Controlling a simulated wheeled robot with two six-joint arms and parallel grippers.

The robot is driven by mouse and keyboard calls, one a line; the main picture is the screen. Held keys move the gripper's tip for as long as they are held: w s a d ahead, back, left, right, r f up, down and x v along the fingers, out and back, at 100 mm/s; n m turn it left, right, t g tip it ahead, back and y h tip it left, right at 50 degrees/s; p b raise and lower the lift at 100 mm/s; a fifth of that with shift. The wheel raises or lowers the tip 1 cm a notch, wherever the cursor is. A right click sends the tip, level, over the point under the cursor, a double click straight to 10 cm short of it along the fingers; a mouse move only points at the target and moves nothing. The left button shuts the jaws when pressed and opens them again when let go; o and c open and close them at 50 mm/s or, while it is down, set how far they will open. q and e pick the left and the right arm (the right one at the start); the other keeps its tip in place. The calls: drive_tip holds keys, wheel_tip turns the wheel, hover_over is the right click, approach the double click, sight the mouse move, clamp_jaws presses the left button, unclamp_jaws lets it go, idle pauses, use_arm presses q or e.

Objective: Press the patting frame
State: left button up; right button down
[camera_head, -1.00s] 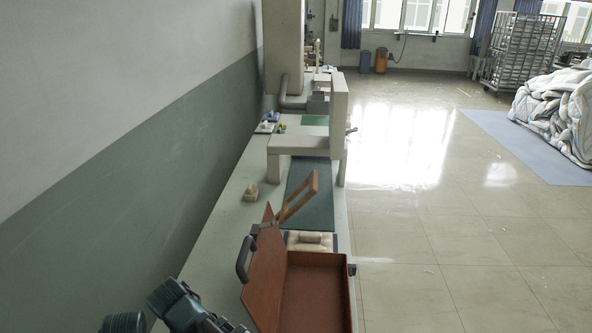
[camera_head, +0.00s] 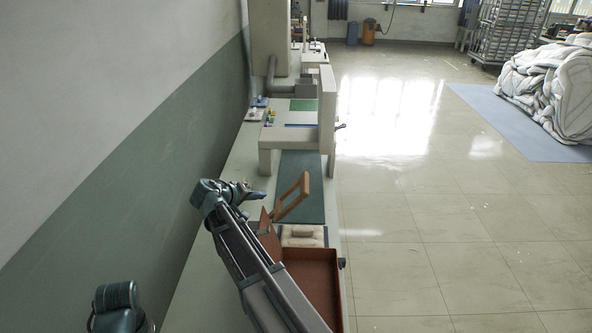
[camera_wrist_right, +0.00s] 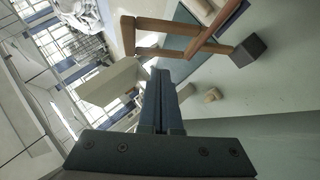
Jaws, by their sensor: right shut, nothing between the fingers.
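The patting frame, seemingly the light wooden frame (camera_head: 292,198), stands tilted over a dark green mat (camera_head: 301,165) on the long bench. It also shows at the top of the right wrist view (camera_wrist_right: 128,38). My right gripper (camera_head: 262,196) is just left of the frame in the head view, apart from it as far as I can tell. In the right wrist view its fingers (camera_wrist_right: 161,75) are shut and empty, pointing toward the frame. The left gripper is not in view.
An open brown case (camera_head: 318,272) lies at the near end of the bench, partly hidden by my right arm. A pale padded block (camera_head: 303,235) lies behind it. A beige press-like stand (camera_head: 328,110) rises farther back. A duvet heap (camera_head: 550,85) lies on a blue floor mat.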

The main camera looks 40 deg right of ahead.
use_arm(q)
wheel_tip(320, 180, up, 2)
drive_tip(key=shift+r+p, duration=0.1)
drive_tip(key=shift+p, duration=0.5)
use_arm(e)
drive_tip(key=w+d+r+h, duration=0.1)
drive_tip(key=d+r, duration=0.3)
drive_tip(key=d, duration=0.1)
drive_tip(key=shift+w+d+r+m+h, duration=0.15)
drive_tip(key=shift+w+r+m+h, duration=0.1)
drive_tip(key=shift+w+m+h, duration=0.05)
drive_tip(key=b, duration=0.5)
approach(303, 180)
drive_tip(key=w+d, duration=0.3)
drive_tip(key=w, duration=0.1)
use_arm(q)
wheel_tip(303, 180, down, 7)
drive_tip(key=b, duration=0.2)
use_arm(e)
drive_tip(key=shift+s+d+f, duration=1.1)
drive_tip(key=shift+s+f, duration=0.15)
drive_tip(key=shift+f, duration=0.1)
